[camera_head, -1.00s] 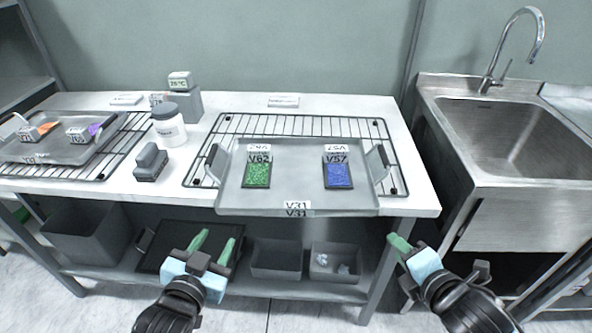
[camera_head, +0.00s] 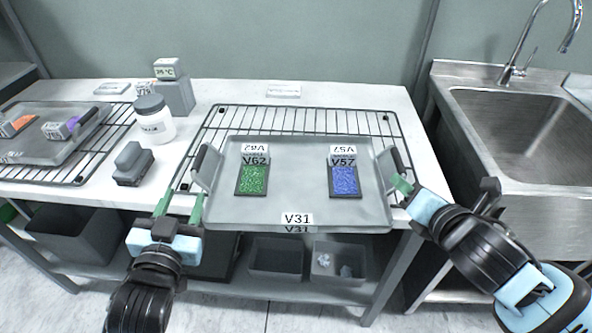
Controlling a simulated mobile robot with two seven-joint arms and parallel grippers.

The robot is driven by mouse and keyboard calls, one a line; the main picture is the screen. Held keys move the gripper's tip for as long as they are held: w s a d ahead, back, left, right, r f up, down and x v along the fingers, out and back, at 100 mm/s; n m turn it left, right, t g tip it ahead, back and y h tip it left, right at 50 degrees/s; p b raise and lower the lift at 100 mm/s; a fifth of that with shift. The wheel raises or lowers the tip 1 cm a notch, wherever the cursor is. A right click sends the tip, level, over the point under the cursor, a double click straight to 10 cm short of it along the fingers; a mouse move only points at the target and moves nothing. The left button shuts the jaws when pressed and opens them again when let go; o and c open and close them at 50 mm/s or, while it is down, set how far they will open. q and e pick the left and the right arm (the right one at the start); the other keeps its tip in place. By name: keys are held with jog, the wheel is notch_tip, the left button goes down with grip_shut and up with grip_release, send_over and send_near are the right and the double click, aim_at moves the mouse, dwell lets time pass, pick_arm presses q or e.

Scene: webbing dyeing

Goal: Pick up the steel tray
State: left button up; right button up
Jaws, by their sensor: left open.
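The steel tray (camera_head: 296,198), labelled V31, lies on a black wire rack on the bench, its front edge reaching past the bench edge. It has a dark-gripped handle at its left (camera_head: 201,160) and right (camera_head: 399,165) ends. On it lie a green sample (camera_head: 252,181) labelled V62 and a blue sample (camera_head: 345,181) labelled V57. My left gripper (camera_head: 182,205) is open and empty, just in front of the left handle. My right gripper (camera_head: 402,186) is close by the right handle; its fingers overlap in view, so I cannot tell its opening or contact.
A second tray (camera_head: 40,150) with samples lies on another rack at the left. A white jar (camera_head: 154,122), a dark grey block (camera_head: 132,163) and a display box (camera_head: 175,95) stand between. Grey bins (camera_head: 275,262) sit below; a sink (camera_head: 520,130) is at the right.

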aim_at(197, 159)
jog(key=shift+s+d+r, duration=0.1)
jog(key=shift+s+r, duration=0.05)
jog(key=shift+s, duration=0.1)
pick_arm(q)
jog(key=w, duration=1.1)
jog(key=shift+w+r, duration=0.1)
jog(key=shift+w, duration=0.2)
pick_arm(e)
jog(key=x, duration=0.8)
pick_arm(q)
jog(key=c, duration=0.8)
pick_arm(e)
grip_shut()
pick_arm(q)
grip_shut()
jog(key=shift+a, duration=0.2)
pick_arm(e)
jog(key=shift+d, duration=0.25)
